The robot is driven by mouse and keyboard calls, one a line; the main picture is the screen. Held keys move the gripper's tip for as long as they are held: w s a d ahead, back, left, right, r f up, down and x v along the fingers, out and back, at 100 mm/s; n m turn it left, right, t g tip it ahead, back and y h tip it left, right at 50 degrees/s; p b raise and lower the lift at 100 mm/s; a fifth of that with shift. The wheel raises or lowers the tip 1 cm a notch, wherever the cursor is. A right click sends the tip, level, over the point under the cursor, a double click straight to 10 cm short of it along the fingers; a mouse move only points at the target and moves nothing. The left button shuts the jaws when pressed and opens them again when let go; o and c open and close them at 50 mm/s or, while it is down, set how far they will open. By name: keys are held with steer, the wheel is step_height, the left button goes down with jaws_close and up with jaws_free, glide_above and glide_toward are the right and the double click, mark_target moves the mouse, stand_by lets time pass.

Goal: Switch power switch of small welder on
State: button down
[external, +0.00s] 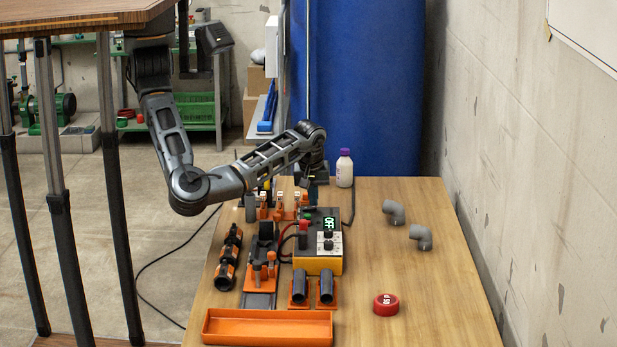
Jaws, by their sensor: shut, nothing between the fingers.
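The small welder (318,264) is a dark box with a yellow lower edge on the wooden table. A green lit sign (330,223) reading "OFF" shows on its top, with dark knobs on a pale panel below it. A red part stands at its left side. I cannot make out which part is the power switch. My gripper (313,198) points down just above the far edge of the welder. It is shut and empty. Whether its tips touch the welder is too small to tell.
An orange tray (267,340) lies at the near left table edge. Clamps, dark cylinders and orange holders crowd left of the welder. A white bottle (344,170) stands behind. Two grey elbows (394,212) and a red roll (386,304) lie right. The right side is mostly free.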

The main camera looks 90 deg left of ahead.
mark_target(307, 209)
steer(key=shift+w+f+b, duration=0.15)
steer(key=shift+f+b, duration=0.15)
steer(key=shift+f, duration=0.2)
steer(key=shift+r, duration=0.15)
steer(key=shift+s+r, duration=0.15)
steer(key=shift+s, duration=0.6)
steer(key=r+p, duration=0.2)
steer(key=r, duration=0.1)
steer(key=r+p, duration=0.1)
steer(key=p, duration=0.1)
steer(key=shift+s+r, duration=0.3)
steer(key=shift+r, duration=0.1)
steer(key=b+v, duration=0.1)
steer(key=v, duration=0.8)
steer(key=shift+d, duration=0.15)
